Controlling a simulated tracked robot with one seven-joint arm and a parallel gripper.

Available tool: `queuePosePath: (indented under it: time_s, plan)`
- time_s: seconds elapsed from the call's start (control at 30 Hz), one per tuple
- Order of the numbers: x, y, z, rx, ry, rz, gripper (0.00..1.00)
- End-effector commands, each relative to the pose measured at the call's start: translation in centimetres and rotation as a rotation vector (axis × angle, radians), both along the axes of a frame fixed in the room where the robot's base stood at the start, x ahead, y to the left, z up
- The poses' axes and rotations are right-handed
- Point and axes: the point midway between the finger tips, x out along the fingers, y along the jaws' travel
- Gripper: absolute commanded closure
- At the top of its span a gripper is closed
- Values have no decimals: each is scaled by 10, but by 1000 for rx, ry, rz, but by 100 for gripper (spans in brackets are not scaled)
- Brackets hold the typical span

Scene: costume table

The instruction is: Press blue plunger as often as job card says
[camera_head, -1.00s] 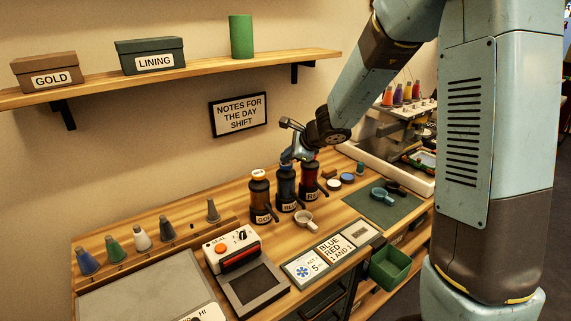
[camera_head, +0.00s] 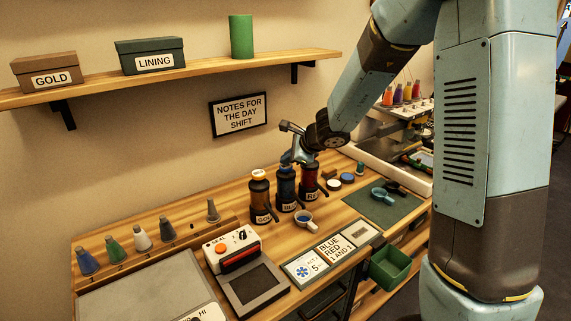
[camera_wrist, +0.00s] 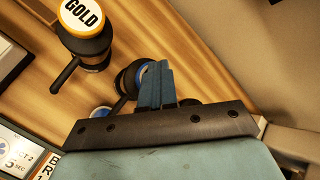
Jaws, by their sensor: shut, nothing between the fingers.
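The blue bottle (camera_head: 286,190) stands between the gold bottle (camera_head: 260,200) and the red bottle (camera_head: 309,180). My gripper (camera_head: 287,160) is shut with nothing in it, over the top of the blue bottle and hiding its plunger; I cannot tell whether it is touching. In the wrist view my gripper (camera_wrist: 155,72) covers most of the bottle below. A small white cup (camera_head: 313,226) stands in front of the blue bottle with blue inside it. The job card (camera_head: 334,249) appears to read BLUE RED, 1 AND 1.
Beside the job card lies a card marked 5 SEC (camera_head: 303,268). A small press (camera_head: 235,250) stands to the left. A green mat (camera_head: 383,207) with a blue cup lies to the right. The gold bottle's top (camera_wrist: 83,20) is close by in the wrist view.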

Motion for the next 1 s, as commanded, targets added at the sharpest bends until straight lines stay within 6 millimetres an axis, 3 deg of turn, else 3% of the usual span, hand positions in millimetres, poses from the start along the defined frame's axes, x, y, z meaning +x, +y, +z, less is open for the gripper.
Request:
queuePosePath:
  time_s: [0.33,1.0]
  plan:
    - [0,0,0,-1,2,-1,100]
    - [0,-1,24,-1,1,0,100]
